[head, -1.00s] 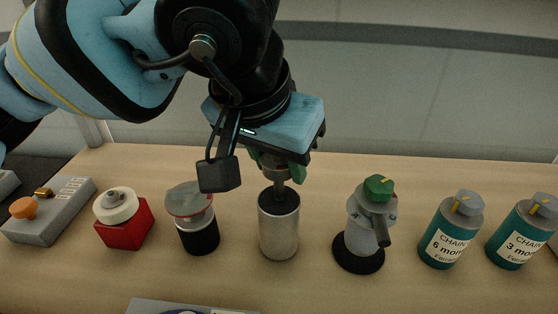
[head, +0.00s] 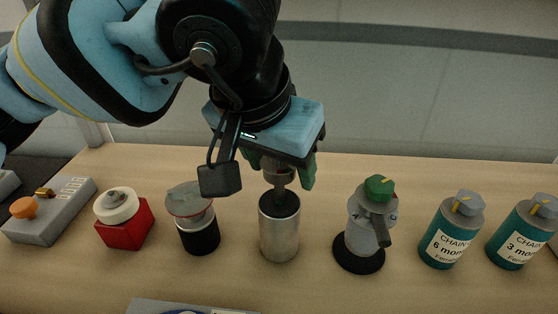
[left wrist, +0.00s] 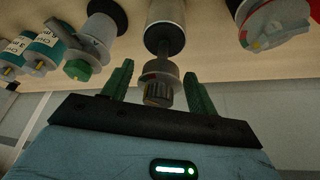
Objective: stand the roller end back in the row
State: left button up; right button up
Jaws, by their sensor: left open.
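The roller end (head: 279,228), a silver cylinder with a black top and a thin stem, stands upright on the wooden bench in the middle of the row. It also shows in the left wrist view (left wrist: 165,35), its grey ribbed knob toward the camera. My left gripper (head: 287,178) is above it, pointing down. In the left wrist view, the green fingers of the left gripper (left wrist: 159,82) are apart on either side of the knob, with gaps visible on both sides. The head view partly hides the knob behind the gripper. My right gripper is not in view.
Left of the roller end stand a black cylinder with a grey disc (head: 200,236), a red block with a white dial (head: 124,226) and a grey button box (head: 50,212). Right are a green-capped valve (head: 362,227) and two teal bottles (head: 449,237). Bare bench separates them.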

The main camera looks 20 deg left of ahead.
pick_arm(q)
jog(key=p+v, duration=0.1)
jog(key=v, duration=1.1)
jog(key=shift+f, duration=0.1)
